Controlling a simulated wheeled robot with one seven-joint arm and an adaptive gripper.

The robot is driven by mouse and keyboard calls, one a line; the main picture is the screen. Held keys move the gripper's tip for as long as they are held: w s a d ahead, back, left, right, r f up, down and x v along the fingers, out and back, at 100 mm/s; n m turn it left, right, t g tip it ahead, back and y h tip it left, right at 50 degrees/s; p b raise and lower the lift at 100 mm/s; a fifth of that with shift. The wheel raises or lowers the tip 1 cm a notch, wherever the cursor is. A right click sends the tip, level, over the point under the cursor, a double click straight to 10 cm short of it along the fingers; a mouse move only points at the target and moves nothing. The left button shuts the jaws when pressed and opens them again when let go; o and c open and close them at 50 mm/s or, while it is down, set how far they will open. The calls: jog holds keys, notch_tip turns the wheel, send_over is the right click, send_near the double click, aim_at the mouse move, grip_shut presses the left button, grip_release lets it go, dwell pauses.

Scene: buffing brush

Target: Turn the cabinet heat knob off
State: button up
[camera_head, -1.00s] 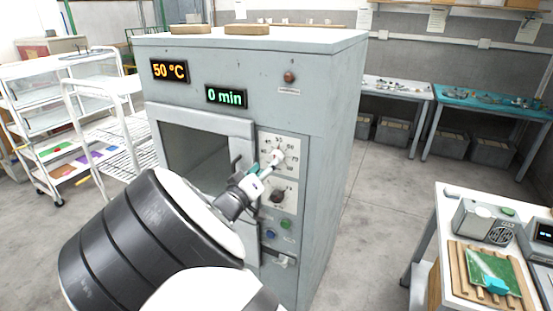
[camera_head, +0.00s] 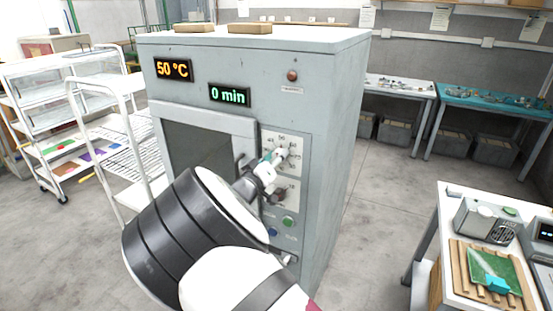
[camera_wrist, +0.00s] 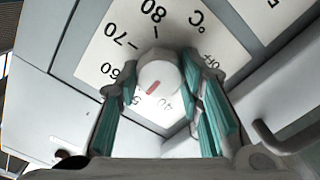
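The heat knob (camera_wrist: 158,74) is white with a red mark, on a white dial plate (camera_wrist: 104,42) on the cabinet front. In the wrist view its mark points down-left, near the 50 and 40 labels; OFF is on the right of the dial. The cabinet (camera_head: 330,130) shows 50 °C on its orange display (camera_head: 173,69). My gripper (camera_head: 272,163) is at the dial, also seen in the wrist view (camera_wrist: 160,82). Its teal-padded fingers are spread, one on each side of the knob. Whether they touch it is unclear.
A second dark knob (camera_head: 281,194) and green button (camera_head: 288,221) sit below the dial. The cabinet door handle (camera_wrist: 275,138) is close by my gripper. A white rack (camera_head: 100,130) stands left, and a white bench (camera_head: 450,205) with equipment stands right. Floor between is clear.

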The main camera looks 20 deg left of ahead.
jog(key=shift+n, duration=0.3)
jog(key=n+b, duration=0.1)
jog(key=n, duration=2.5)
jog(key=shift+f+b, duration=0.2)
jog(key=shift+b, duration=0.15)
jog(key=shift+n, duration=0.3)
jog(key=o, duration=1.2)
jog(key=shift+c, duration=0.2)
jog(key=shift+s, duration=0.1)
